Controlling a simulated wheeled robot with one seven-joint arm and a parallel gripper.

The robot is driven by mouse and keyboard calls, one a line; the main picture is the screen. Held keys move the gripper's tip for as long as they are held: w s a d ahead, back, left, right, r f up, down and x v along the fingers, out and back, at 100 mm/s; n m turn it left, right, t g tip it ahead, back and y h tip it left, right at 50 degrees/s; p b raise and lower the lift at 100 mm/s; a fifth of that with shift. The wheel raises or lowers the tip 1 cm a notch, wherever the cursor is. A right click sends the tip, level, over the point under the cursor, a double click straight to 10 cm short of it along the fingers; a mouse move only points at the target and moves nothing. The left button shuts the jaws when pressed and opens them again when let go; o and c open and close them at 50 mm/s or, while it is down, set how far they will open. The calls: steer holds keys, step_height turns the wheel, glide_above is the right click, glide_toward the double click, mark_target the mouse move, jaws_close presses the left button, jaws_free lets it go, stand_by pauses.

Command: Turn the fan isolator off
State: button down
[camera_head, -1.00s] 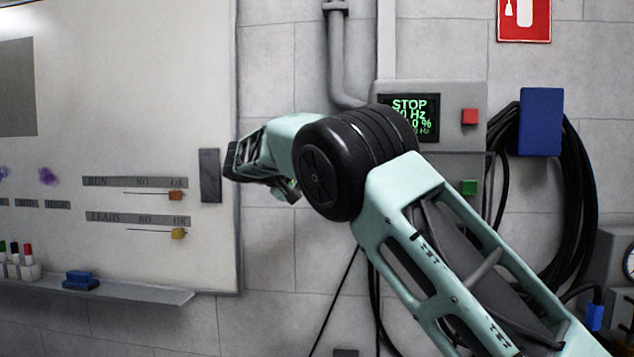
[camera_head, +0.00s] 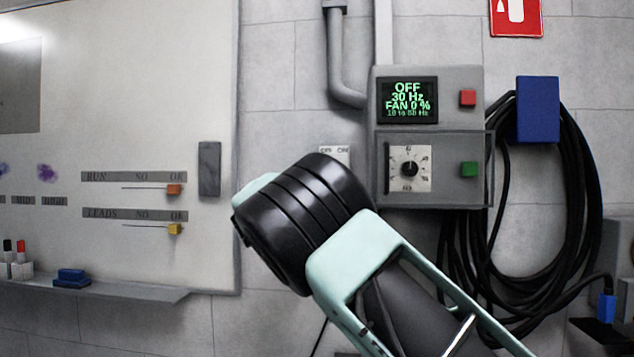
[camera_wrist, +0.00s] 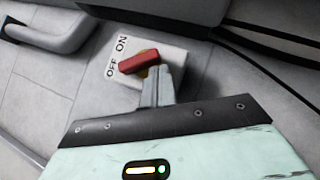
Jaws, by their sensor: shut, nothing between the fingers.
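The fan isolator is a pale plate (camera_wrist: 173,54) with OFF and ON labels and a red handle (camera_wrist: 139,61) over a yellow part, in the wrist view. The handle's left end points toward the OFF label. My gripper (camera_wrist: 160,75) is shut and empty, its fingertips right by the handle's lower right side; I cannot tell if they touch. In the head view only the top of the isolator plate (camera_head: 335,153) shows; my arm hides its handle and my gripper. The drive display (camera_head: 408,101) reads OFF, 30 Hz, FAN 0 %.
The grey drive box (camera_head: 450,139) carries a red button (camera_head: 467,97), a green button (camera_head: 469,169) and a dial (camera_head: 409,169), just right of the isolator. Black cables (camera_head: 585,200) hang at the right. A whiteboard (camera_head: 120,110) covers the wall at left.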

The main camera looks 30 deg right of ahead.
steer(key=n+b, duration=0.1)
steer(key=n+t+b, duration=0.1)
steer(key=t+h, duration=0.1)
steer(key=shift+s+d+f+n+b, duration=0.3)
steer(key=shift+d+f+n+b, duration=0.05)
steer(key=shift+d+n+b, duration=0.05)
steer(key=shift+d+r, duration=0.1)
stand_by(0.4)
